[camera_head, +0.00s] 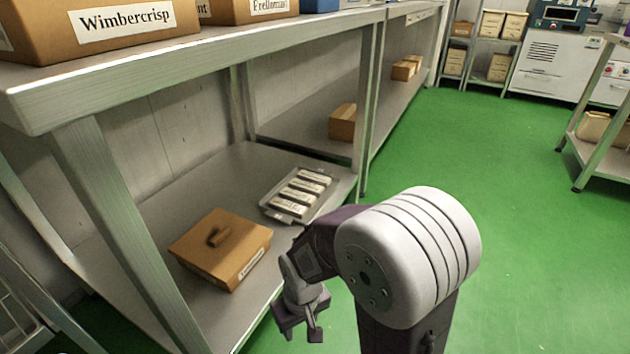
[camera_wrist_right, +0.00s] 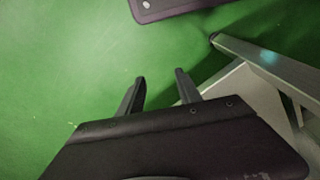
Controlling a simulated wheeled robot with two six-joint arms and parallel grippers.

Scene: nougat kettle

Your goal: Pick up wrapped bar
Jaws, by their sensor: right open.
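Several pale wrapped bars (camera_head: 300,192) lie in a row on a grey metal tray (camera_head: 271,199) on the lower shelf. My right gripper (camera_head: 300,333) is in front of the shelf's front edge, lower in the picture than the tray and apart from the bars. In the right wrist view its two dark fingers (camera_wrist_right: 158,82) stand apart with nothing between them, over green floor. No bar shows in the right wrist view. My left gripper is in neither view.
A brown box (camera_head: 220,246) with a handle on its lid sits left of the tray on the lower shelf (camera_head: 245,160). The upper shelf (camera_head: 200,66) overhangs it, with labelled cartons such as Wimbercrisp (camera_head: 60,45). A shelf leg (camera_head: 120,220) stands at left. Green floor at right is clear.

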